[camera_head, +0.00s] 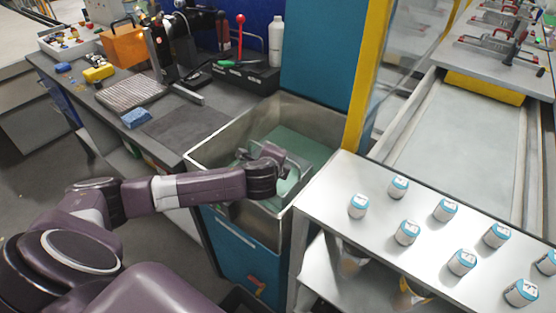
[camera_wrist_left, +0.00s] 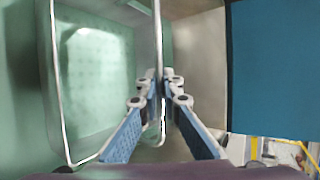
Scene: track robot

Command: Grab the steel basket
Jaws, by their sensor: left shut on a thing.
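The steel basket is a thin wire frame in the deep metal sink (camera_head: 222,142); its wire rim shows in the left wrist view (camera_wrist_left: 57,85). In the head view only bits of its wire show around my left wrist. My left gripper (camera_wrist_left: 160,82) is shut on a thin upright wire of the basket, with blue finger pads on either side. In the head view my left arm reaches over the sink's edge, and the wrist hides much of the basket and the fingertips. My right gripper is in neither view.
A white table (camera_head: 330,195) with several blue-and-white cans stands right of the sink. The dark workbench (camera_head: 190,125) at left holds an orange box (camera_head: 124,46), a ribbed tray and a blue sponge. A yellow post (camera_head: 366,75) rises behind the sink.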

